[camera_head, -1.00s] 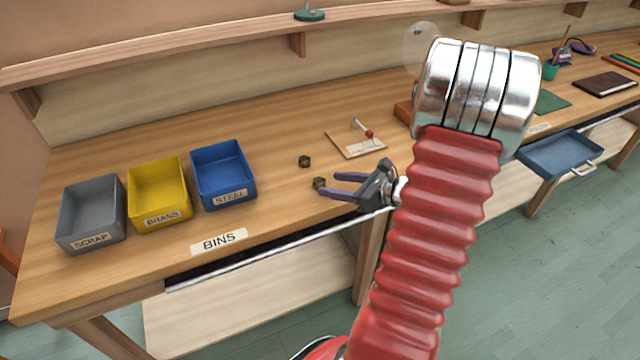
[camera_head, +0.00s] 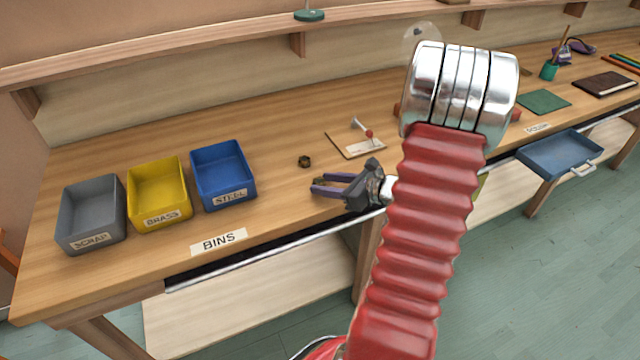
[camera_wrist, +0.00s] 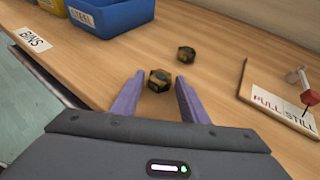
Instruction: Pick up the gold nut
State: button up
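Two small dark, gold-tinged nuts lie on the wooden bench. The far nut (camera_head: 304,161) stands clear; it also shows in the wrist view (camera_wrist: 186,54). The near nut (camera_wrist: 160,80) lies between the tips of my open gripper (camera_wrist: 158,83). Gaps show on both sides of it. In the head view my gripper (camera_head: 319,184) is low over the bench near its front edge, and its fingers mostly hide the near nut. The nuts look alike in colour.
Grey (camera_head: 90,240), yellow (camera_head: 160,216) and blue (camera_head: 224,198) bins stand to the left. A small board with a red-tipped lever (camera_head: 360,146) lies behind my gripper; it also shows at right in the wrist view (camera_wrist: 284,105). Bench around the nuts is clear.

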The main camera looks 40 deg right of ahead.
jog(key=c, duration=0.9)
jog(key=shift+r, duration=0.1)
jog(key=shift+r, duration=4.9)
